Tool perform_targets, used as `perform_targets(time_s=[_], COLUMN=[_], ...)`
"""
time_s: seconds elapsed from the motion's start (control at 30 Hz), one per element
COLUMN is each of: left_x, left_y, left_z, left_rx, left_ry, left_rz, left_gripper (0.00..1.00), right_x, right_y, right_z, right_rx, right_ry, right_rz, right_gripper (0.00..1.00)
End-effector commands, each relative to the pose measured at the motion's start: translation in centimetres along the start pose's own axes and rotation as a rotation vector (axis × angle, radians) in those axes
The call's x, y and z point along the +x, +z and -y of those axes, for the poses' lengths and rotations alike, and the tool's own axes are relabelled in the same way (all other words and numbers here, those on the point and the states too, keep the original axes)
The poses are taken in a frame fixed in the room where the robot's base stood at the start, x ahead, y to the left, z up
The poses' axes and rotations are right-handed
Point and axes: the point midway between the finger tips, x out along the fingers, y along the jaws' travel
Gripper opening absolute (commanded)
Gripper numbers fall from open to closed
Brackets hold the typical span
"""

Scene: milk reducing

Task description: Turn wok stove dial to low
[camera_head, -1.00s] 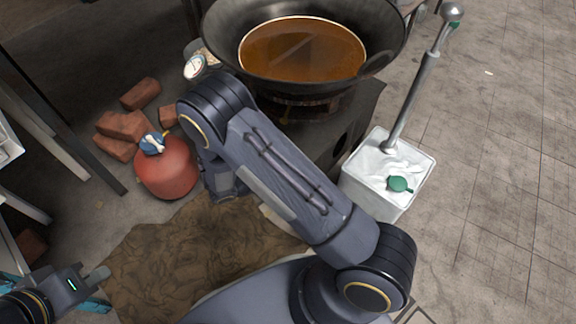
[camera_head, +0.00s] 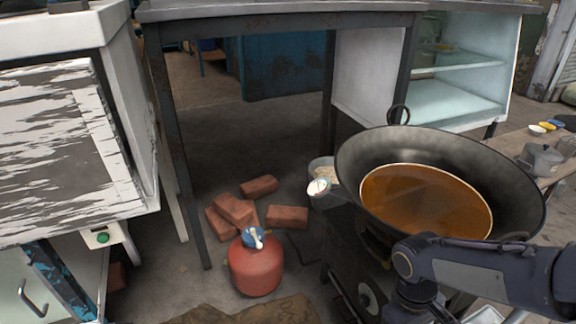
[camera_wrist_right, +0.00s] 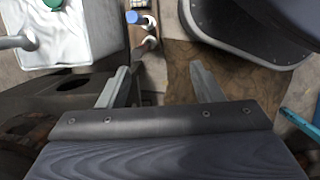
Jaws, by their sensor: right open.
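The wok (camera_head: 362,155) holds brown liquid and sits on the dark stove (camera_head: 345,285) at the right of the head view. A round, light-rimmed part (camera_head: 366,297) on the stove's side may be the dial; its setting is too small to read. My right arm crosses in front of the wok and stove, and its gripper is not visible there. In the right wrist view my right gripper (camera_wrist_right: 163,88) is open with nothing between its fingers. The dark stove body (camera_wrist_right: 70,88) lies to its left there. My left gripper is not in view.
A red gas cylinder (camera_head: 256,268) and several bricks (camera_head: 236,208) lie on the floor left of the stove. A metal table (camera_head: 250,14) stands behind. The wrist view shows a white container (camera_wrist_right: 85,40) at upper left and brown matting (camera_wrist_right: 180,65) on the floor.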

Motion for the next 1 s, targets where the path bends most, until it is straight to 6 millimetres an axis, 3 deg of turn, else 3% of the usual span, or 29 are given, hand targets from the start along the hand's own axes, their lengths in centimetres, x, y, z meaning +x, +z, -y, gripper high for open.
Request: perform_targets(time_s=[0.1, 0.3, 0.7, 1.0], left_x=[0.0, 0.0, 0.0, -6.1], left_y=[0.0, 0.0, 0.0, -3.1], left_z=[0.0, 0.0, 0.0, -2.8], left_rx=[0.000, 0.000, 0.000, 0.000], left_ry=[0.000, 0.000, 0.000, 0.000], left_rz=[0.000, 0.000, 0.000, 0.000], left_gripper=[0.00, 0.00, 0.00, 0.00], right_x=[-2.3, -5.2, -8.1, -15.3], right_y=[2.1, 4.4, 6.6, 8.3], right_z=[1.1, 2.9, 4.9, 4.9], right_rx=[0.140, 0.321, 0.523, 0.523], right_ry=[-0.112, -0.241, -0.349, -0.352], right_rz=[-0.188, -0.451, -0.777, -0.776], right_gripper=[0.60, 0.60, 0.60, 0.60])
